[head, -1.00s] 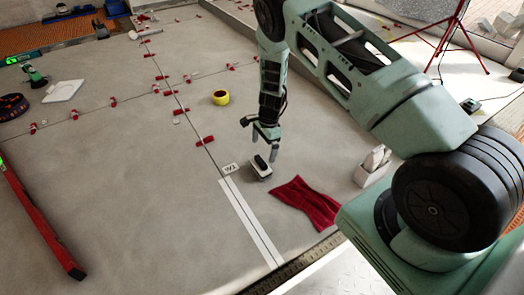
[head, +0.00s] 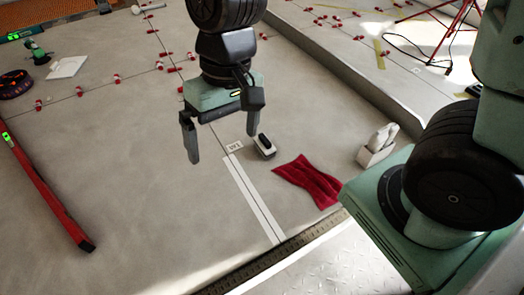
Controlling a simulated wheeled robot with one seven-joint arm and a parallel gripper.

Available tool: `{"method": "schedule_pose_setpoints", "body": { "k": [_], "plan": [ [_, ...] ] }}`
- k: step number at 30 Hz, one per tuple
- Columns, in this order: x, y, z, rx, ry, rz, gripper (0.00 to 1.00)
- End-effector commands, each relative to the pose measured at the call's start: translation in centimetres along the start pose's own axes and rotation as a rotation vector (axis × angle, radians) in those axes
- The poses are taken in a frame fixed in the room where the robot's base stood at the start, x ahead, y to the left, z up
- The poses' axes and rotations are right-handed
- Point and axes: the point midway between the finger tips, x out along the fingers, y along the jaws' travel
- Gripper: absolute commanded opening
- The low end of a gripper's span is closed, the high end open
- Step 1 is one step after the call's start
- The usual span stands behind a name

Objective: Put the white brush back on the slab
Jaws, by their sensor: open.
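The white brush (head: 264,145), a small white block with a dark top, rests on the grey slab (head: 130,185). Nothing hides the brush.
A dark red cloth (head: 308,182) lies right of the brush. A pale box with white pieces (head: 378,146) stands farther right. A long red level (head: 45,190) lies at left. Red clips (head: 117,77) line the tile joints. The slab's left middle is clear.

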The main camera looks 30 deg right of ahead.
Motion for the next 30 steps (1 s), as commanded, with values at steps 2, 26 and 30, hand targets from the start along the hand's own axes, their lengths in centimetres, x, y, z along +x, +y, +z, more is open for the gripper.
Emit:
{"method": "schedule_pose_setpoints", "body": {
  "k": [2, 26, 30],
  "plan": [
    [-1.0, -0.5, 3.5, -0.169, 0.014, 0.045, 1.0],
    [-3.8, -0.2, 9.1, -0.464, 0.029, 0.148, 1.0],
    [-7.1, -0.8, 9.2, -0.463, 0.029, 0.148, 1.0]
  ]
}}
